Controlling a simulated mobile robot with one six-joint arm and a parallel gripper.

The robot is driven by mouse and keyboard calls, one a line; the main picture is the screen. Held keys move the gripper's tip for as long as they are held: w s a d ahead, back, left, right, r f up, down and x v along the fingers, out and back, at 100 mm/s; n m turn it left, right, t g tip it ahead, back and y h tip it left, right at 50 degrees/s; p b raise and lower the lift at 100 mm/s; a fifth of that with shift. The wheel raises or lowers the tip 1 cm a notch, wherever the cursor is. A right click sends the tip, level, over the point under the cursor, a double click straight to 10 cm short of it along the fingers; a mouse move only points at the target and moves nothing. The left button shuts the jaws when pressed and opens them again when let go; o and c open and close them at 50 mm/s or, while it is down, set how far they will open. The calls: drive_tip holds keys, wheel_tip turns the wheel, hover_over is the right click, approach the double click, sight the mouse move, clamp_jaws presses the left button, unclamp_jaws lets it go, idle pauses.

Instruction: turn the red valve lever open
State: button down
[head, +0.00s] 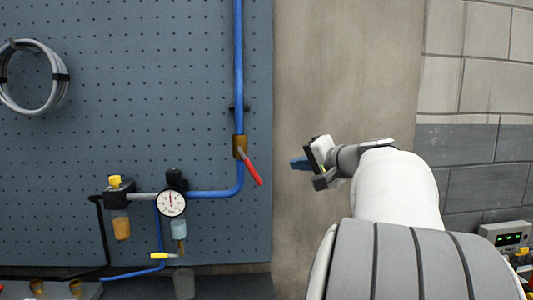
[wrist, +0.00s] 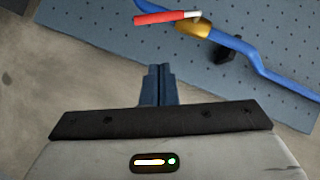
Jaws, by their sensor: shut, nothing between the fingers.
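The red valve lever (head: 250,168) is on a brass valve (head: 240,146) in the vertical part of a blue pipe on the pegboard. In the head view it slants down and to the right from the valve, across the pipe's line. My gripper (head: 294,163) is to the right of the lever, apart from it, with its blue fingers pointing left. In the wrist view the fingers (wrist: 158,84) are together and empty. The red lever (wrist: 165,17) shows above them there, with the brass valve (wrist: 193,28) beside it.
The blue pipe (head: 214,194) bends left to a round gauge (head: 171,203) and a yellow-topped fitting (head: 117,190). A coiled grey hose (head: 62,77) hangs at upper left. Bare wall (head: 345,70) lies right of the pegboard. A small device with a green display (head: 506,236) stands at lower right.

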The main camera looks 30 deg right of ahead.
drive_tip(key=p, duration=0.3)
approach(250, 166)
drive_tip(key=w+d+f, duration=0.2)
drive_tip(key=w+d, duration=0.2)
drive_tip(key=d, duration=0.1)
drive_tip(key=shift+h, duration=0.3)
drive_tip(key=a, duration=0.1)
drive_tip(key=w+a+f, duration=0.1)
drive_tip(key=w+a, duration=0.1)
drive_tip(key=shift+w+a+f+p, duration=0.1)
drive_tip(key=shift+a+f+p, duration=0.05)
drive_tip(key=shift+f+p, duration=0.25)
